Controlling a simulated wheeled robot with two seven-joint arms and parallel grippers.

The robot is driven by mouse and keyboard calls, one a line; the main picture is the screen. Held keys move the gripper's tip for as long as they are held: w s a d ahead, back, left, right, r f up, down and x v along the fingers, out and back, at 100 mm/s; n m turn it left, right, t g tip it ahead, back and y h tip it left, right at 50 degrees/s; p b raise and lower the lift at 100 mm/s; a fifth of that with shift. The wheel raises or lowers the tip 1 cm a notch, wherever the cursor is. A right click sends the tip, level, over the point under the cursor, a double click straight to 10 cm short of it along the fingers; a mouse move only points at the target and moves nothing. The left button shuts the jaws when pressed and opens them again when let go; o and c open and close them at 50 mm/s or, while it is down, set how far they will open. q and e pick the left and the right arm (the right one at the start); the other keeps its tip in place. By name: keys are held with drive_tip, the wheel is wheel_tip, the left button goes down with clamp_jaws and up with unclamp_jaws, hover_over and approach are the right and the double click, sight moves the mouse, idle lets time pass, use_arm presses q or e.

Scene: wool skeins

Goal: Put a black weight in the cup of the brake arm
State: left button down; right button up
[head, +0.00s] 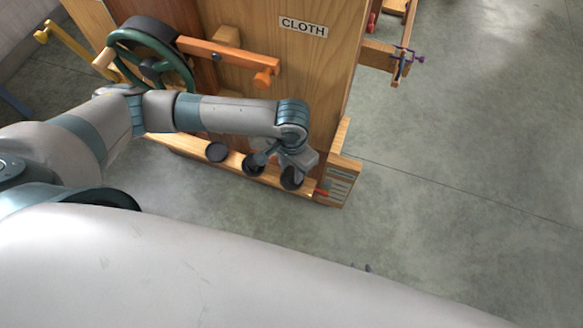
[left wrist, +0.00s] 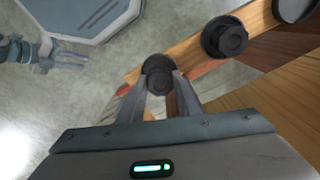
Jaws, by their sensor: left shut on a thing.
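My left gripper (head: 280,162) reaches down to the low wooden ledge and is shut on a black weight (head: 292,180). In the left wrist view its two fingers (left wrist: 160,88) sit either side of this weight (left wrist: 157,68), at the ledge's end. I cannot tell whether it is clear of the ledge. Two other black weights (head: 217,152) (head: 253,168) are to its left along the ledge. The orange brake arm (head: 225,52) runs across the wooden panel above; the inside of any cup near its end block (head: 266,79) does not show. My right gripper (left wrist: 70,60) shows at the left wrist view's left; its opening is unclear.
A green handwheel (head: 150,65) and a yellow lever (head: 75,48) stand left of the brake arm. The panel (head: 315,70) bears a CLOTH sign (head: 303,27). A wooden bracket (head: 380,55) juts out at right. The floor (head: 470,150) at right is clear.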

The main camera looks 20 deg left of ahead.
sight(292, 171)
use_arm(q)
drive_tip(key=shift+f, duration=0.5)
idle(0.4)
drive_tip(key=c, duration=1.2)
unclamp_jaws()
wheel_tip(292, 171, up, 17)
drive_tip(key=shift+r, duration=0.2)
use_arm(e)
drive_tip(key=shift+w+a+r, duration=0.25)
drive_tip(key=shift+w+r, duration=0.1)
drive_tip(key=shift+w, duration=0.1)
drive_tip(key=shift+s+f, duration=0.1)
drive_tip(key=shift+s, duration=0.05)
